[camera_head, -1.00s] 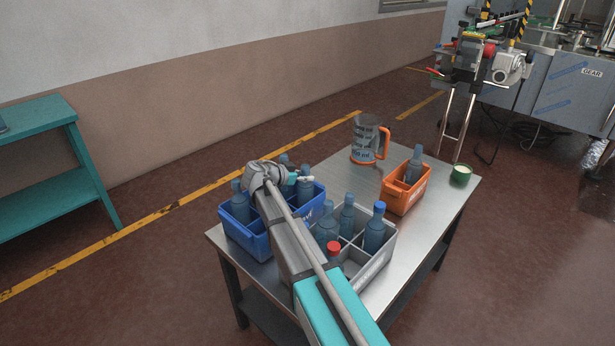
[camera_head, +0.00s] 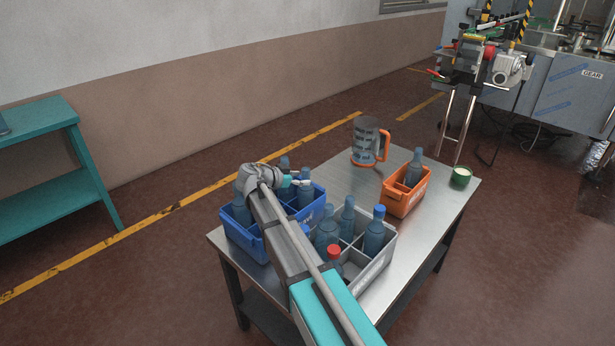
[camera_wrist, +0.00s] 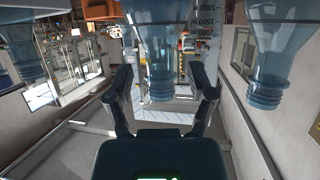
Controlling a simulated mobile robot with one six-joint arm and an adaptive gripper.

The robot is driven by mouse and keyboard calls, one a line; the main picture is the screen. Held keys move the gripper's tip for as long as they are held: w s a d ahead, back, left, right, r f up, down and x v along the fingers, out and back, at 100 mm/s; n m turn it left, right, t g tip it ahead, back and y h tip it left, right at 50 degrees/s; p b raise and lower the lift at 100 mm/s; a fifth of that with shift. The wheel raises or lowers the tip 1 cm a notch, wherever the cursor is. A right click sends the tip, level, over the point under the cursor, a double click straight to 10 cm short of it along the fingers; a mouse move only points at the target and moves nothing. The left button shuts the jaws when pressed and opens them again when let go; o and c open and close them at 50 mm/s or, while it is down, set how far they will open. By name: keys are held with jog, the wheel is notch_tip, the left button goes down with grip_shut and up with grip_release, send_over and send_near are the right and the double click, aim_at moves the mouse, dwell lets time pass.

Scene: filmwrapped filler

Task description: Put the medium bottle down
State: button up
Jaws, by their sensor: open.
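My gripper (camera_head: 300,183) is over the blue crate (camera_head: 250,243) in the head view. In the wrist view my gripper (camera_wrist: 164,92) is open, with one finger on each side of a blue translucent bottle's neck (camera_wrist: 160,75). There are gaps between the neck and both fingers. That view appears upside down, so the bottles hang from the top. In the head view a bottle (camera_head: 306,197) stands in the blue crate by the fingers, with others at the back (camera_head: 284,164) and left (camera_head: 241,211). My wrist partly hides the left one. I cannot tell which is the medium bottle.
An orange crate (camera_head: 407,201) holds a bottle. A jug (camera_head: 366,143) and green cup (camera_head: 460,177) stand farther back. The metal table (camera_head: 335,180) is bare between them.

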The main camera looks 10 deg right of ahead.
jog(key=p+v, duration=0.3)
jog(key=v, duration=0.6)
jog(key=shift+a+r, duration=0.2)
jog(key=shift+a, duration=0.1)
jog(key=shift+s, duration=0.15)
